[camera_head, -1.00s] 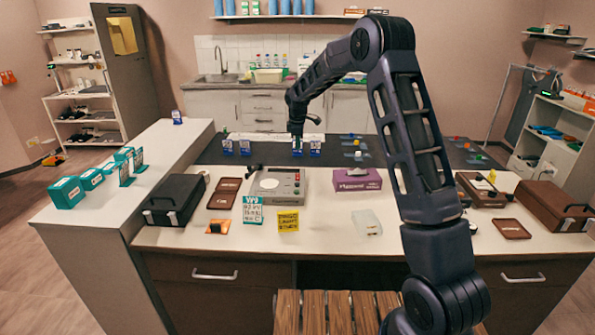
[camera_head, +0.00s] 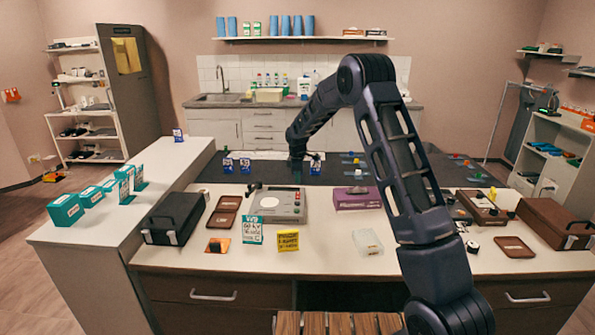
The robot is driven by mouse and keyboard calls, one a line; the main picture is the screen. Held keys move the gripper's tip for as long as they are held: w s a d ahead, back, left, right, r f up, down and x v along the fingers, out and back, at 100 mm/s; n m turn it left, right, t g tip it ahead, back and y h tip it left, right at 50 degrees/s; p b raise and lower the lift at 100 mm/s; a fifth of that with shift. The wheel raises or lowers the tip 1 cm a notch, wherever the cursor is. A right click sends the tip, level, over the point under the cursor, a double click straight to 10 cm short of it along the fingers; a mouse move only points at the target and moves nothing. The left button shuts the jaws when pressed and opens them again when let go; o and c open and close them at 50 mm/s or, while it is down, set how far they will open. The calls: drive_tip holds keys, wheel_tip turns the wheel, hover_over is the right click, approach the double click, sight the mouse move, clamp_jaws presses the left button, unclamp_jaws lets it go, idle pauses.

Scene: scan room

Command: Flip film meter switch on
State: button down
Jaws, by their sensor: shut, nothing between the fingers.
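A grey instrument with a pale round plate on top, which looks like the film meter (camera_head: 277,205), stands on the white counter in the middle. A dark arm-like part rises at its back left. Small reddish marks show on its right side. Which of them is the switch is too small to tell.
A purple box (camera_head: 357,198) stands right of the meter. Blue-and-white cards (camera_head: 228,165) stand behind on the dark surface.

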sight(298, 193)
drive_tip(key=shift+w+f, duration=0.25)
drive_tip(key=shift+f, duration=1.3)
drive_tip(key=shift+w+f, duration=0.2)
drive_tip(key=shift+f, duration=1.35)
drive_tip(key=shift+w+f+g, duration=0.1)
drive_tip(key=shift+f+g, duration=0.15)
drive_tip(key=shift+g, duration=0.05)
drive_tip(key=shift+s+r, duration=0.1)
drive_tip(key=shift+s, duration=0.75)
drive_tip(key=shift+r, duration=0.1)
